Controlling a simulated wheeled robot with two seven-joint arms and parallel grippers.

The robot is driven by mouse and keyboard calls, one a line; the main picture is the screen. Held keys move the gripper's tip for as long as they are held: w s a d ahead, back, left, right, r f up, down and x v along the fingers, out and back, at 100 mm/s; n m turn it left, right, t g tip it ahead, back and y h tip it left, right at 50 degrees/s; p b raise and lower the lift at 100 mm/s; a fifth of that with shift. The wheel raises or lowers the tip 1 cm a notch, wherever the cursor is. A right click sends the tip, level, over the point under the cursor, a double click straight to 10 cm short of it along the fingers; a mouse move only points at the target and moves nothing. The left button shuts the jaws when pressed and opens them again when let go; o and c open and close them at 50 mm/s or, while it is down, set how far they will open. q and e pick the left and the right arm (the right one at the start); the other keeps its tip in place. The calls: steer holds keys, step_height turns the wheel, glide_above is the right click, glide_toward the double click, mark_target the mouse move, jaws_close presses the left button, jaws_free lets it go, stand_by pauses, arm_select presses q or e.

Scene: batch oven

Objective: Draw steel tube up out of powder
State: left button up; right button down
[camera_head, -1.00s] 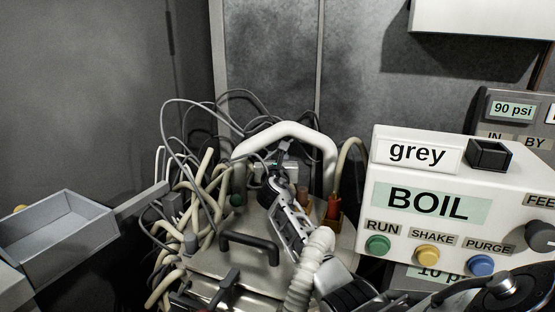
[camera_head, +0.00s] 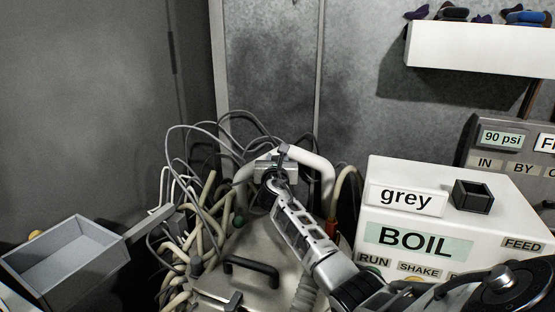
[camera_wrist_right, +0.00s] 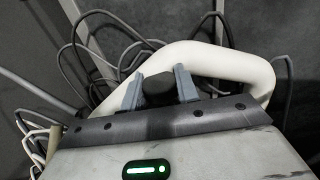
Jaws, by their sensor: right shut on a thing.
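My right gripper (camera_head: 283,152) is at the white arched handle (camera_head: 326,178) on the metal-topped unit (camera_head: 245,292). In the right wrist view my two grey-blue fingers (camera_wrist_right: 159,88) are closed on a dark rounded piece (camera_wrist_right: 157,88). I cannot tell if this piece is the end of the steel tube. The same white handle (camera_wrist_right: 245,66) arches behind the fingers there. No powder shows, and the lower part of the held piece is hidden. My left gripper is not in view.
Loose cables and hoses (camera_head: 196,225) crowd the unit's left side. A black handle (camera_head: 252,268) sits on its top. A white BOIL box (camera_head: 440,190) stands close on the right. A grey open tray (camera_head: 62,258) is at the left. A white shelf (camera_head: 480,48) hangs upper right.

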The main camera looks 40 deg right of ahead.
steer(key=shift+r, duration=0.15)
steer(key=c, duration=1)
jaws_free()
steer(key=shift+c, duration=0.2)
steer(key=shift+s+a, duration=0.2)
arm_select(q)
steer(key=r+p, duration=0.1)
steer(key=p, duration=0.2)
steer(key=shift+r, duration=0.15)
arm_select(e)
steer(key=v, duration=1.5)
steer(key=shift+s, duration=0.2)
steer(key=shift+a, duration=0.1)
